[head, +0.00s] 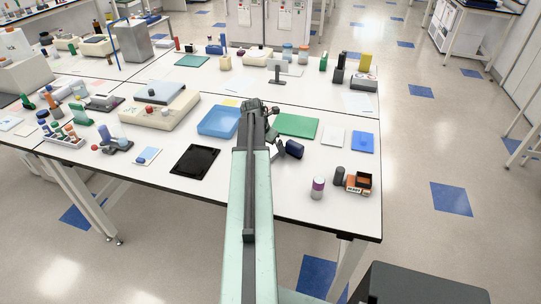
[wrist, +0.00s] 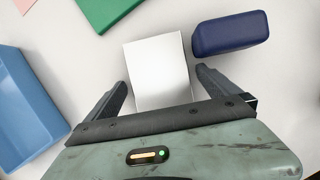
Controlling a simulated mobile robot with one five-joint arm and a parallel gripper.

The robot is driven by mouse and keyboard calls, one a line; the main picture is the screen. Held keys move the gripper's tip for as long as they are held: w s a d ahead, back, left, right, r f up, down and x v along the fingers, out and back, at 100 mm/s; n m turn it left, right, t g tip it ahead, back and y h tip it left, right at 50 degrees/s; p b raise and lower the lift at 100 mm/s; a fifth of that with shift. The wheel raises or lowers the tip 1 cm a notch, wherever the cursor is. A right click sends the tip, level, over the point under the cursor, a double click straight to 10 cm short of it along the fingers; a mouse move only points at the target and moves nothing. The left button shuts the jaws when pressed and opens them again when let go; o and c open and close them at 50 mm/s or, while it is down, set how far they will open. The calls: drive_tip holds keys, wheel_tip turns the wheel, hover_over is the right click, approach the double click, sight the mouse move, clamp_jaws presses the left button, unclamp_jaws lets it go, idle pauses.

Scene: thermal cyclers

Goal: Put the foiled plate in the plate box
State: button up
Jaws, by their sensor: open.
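The foiled plate (wrist: 157,68) is a pale silver-white block lying on the white bench in the wrist view. My gripper (wrist: 161,80) is open, with one finger on each side of the plate's near part. Gaps show between the fingers and the plate. In the head view my gripper (head: 278,148) is over the bench, and my arm hides most of the plate. A light blue open box (head: 217,122), which looks like the plate box, lies left of my arm. It also shows at the left edge of the wrist view (wrist: 22,105).
A dark blue block (head: 294,149) stands close right of the plate; it also shows in the wrist view (wrist: 230,33). A green mat (head: 298,126) lies behind. A black tray (head: 195,161) is left of my arm. A purple-and-white jar (head: 318,188) stands at the right.

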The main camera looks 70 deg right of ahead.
drive_tip(key=shift+r, duration=0.1)
drive_tip(key=c, duration=1.6)
wheel_tip(320, 180, up, 10)
drive_tip(key=p, duration=1)
drive_tip(key=shift+c, duration=0.2)
wheel_tip(320, 180, down, 4)
drive_tip(key=b, duration=0.4)
drive_tip(key=shift+r, duration=0.2)
drive_tip(key=shift+d, duration=0.1)
